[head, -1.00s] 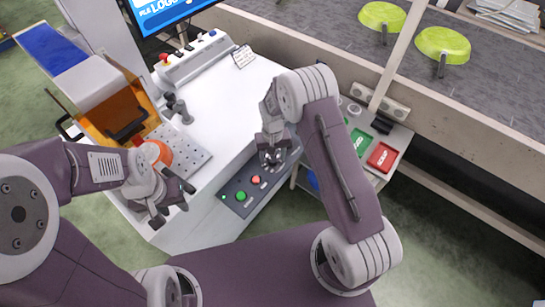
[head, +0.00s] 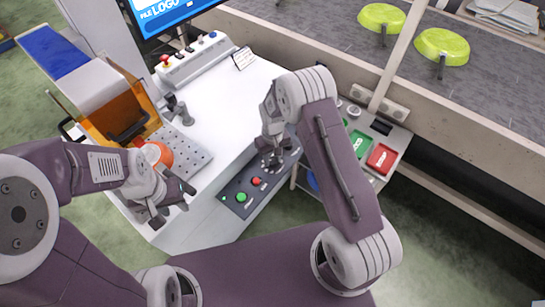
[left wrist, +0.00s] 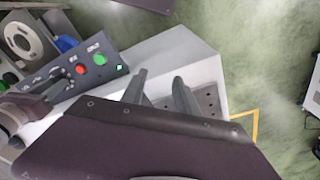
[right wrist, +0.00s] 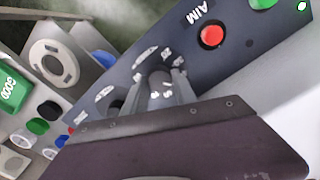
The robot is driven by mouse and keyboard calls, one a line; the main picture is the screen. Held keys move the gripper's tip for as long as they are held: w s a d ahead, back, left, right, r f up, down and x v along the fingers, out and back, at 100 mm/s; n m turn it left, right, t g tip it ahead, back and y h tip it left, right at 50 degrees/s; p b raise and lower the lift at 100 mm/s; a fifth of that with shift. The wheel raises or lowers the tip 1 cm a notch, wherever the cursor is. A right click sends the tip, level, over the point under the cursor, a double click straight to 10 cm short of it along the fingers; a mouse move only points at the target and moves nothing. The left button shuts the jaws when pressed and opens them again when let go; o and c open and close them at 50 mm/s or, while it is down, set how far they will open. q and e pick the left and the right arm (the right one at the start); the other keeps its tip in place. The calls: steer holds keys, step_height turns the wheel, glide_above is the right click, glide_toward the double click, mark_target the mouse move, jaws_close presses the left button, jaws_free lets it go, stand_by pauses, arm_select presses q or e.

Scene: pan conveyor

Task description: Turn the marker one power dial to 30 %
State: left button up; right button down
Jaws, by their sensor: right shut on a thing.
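The control panel (head: 233,186) with the dials is on the front of the white machine. In the right wrist view, a grey dial (right wrist: 160,84) with white marks around it sits between the two fingers of my right gripper (right wrist: 166,86), which is shut on it. In the head view my right gripper (head: 271,158) hides this dial; its setting cannot be read. A second dark dial (right wrist: 116,106) is beside it, partly hidden. My left gripper (head: 170,200) is open and empty, left of the panel; its fingers (left wrist: 160,90) stand apart in the left wrist view.
A red button (head: 256,181) and a green button (head: 241,197) are on the panel near the dial. A side panel with a green block (head: 360,142) and a red block (head: 382,157) stands right. An orange guard (head: 117,108) and perforated plate (head: 183,147) are near my left gripper.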

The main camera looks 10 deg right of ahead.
mark_target(272, 160)
steer(key=n+p, duration=0.1)
steer(key=n, duration=0.4)
steer(key=shift+r+n, duration=0.1)
steer(key=shift+n, duration=0.2)
steer(key=n+p, duration=0.1)
steer(key=n, duration=0.4)
steer(key=shift+n, duration=0.6)
steer(key=c, duration=1)
jaws_free()
step_height(272, 160, up, 9)
steer(key=shift+p, duration=0.3)
